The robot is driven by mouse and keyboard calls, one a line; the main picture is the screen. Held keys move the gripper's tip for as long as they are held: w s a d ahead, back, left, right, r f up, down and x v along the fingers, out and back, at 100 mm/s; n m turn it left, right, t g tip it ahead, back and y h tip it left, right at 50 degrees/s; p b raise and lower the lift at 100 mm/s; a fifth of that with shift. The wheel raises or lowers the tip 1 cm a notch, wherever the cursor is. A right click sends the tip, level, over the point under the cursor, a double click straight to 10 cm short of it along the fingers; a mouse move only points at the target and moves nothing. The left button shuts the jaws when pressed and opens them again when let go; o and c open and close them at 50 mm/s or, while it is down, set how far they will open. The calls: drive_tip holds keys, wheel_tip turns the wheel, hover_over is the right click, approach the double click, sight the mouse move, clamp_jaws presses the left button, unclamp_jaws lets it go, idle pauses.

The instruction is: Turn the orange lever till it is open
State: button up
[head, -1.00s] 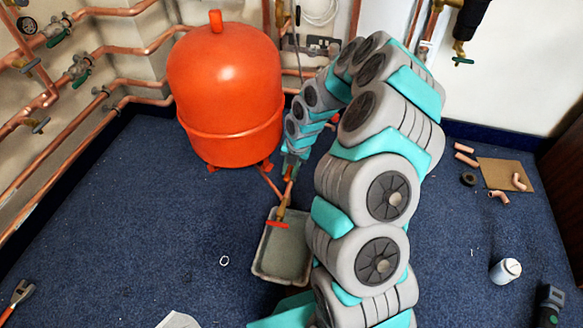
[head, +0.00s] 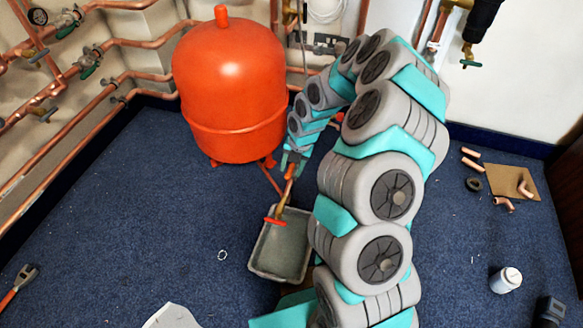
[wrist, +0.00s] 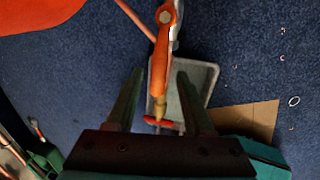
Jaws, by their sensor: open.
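The orange lever (head: 291,172) stands at the foot of the red tank, above a grey tray, with a brass fitting and a small red handle (head: 275,221) below it. In the wrist view the orange lever (wrist: 160,62) runs lengthwise down the middle, with a round bolt at its top end. My gripper (wrist: 160,72) is open, with one dark finger on each side of the lever in the picture. Gaps show between lever and fingers; I cannot tell the depth between them. In the head view my gripper (head: 293,158) is small and partly hidden at the lever's upper end.
The red tank (head: 230,90) stands close behind and left of my gripper. The grey tray (head: 262,262) lies on the blue carpet under the lever. Copper pipes with valves (head: 90,58) line the left wall. Carpet on the left is mostly clear.

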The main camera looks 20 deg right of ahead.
wheel_tip(320, 180, up, 8)
drive_tip(key=d, duration=0.1)
drive_tip(key=shift+s+d+f+p, duration=0.15)
drive_tip(key=shift+s+p, duration=0.15)
drive_tip(key=shift+s, duration=0.15)
idle(0.6)
